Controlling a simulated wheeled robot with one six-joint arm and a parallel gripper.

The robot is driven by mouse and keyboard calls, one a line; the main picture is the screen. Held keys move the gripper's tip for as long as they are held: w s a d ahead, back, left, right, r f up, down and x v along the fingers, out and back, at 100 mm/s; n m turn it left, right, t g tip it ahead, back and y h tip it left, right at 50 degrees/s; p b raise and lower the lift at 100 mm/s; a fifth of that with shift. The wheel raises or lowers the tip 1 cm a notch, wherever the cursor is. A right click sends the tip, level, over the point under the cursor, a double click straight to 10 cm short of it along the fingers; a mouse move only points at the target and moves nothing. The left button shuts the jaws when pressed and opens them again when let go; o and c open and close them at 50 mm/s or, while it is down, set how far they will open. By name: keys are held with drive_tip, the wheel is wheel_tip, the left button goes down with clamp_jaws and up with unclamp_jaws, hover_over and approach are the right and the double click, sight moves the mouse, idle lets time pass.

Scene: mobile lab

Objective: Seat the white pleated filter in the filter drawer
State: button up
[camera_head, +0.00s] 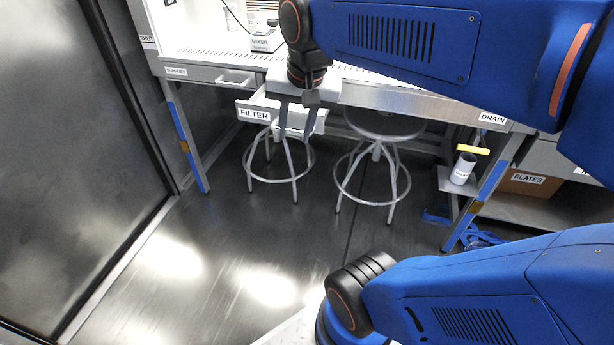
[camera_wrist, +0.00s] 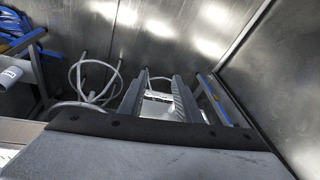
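The filter drawer (camera_head: 255,113), a white front with a FILTER label, is under the bench and appears pulled out in the head view. My gripper (camera_head: 294,137) hangs over the middle of its front and hides part of it. In the wrist view, the two grey fingers of my gripper (camera_wrist: 161,77) stand apart, with a white labelled surface (camera_wrist: 157,95) in the gap behind them. I see nothing clearly held. Contact with the drawer cannot be told. I cannot make out the white pleated filter in either view; the drawer's inside is mostly hidden.
The bench (camera_head: 390,97) runs above the drawer, with a mixer (camera_head: 266,38) on top. Two round stools (camera_head: 282,178) (camera_head: 375,180) stand beneath. A white cup (camera_head: 462,168) sits on a small shelf at right. The floor (camera_head: 240,250) in front is clear.

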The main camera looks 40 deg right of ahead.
drive_tip(key=s+a+f+n+t, duration=0.1)
drive_tip(key=s+a+f+n, duration=0.1)
drive_tip(key=s+f+n, duration=0.5)
drive_tip(key=shift+s+a+n, duration=0.15)
drive_tip(key=shift+s+n, duration=0.2)
drive_tip(key=shift+n, duration=0.05)
idle(0.7)
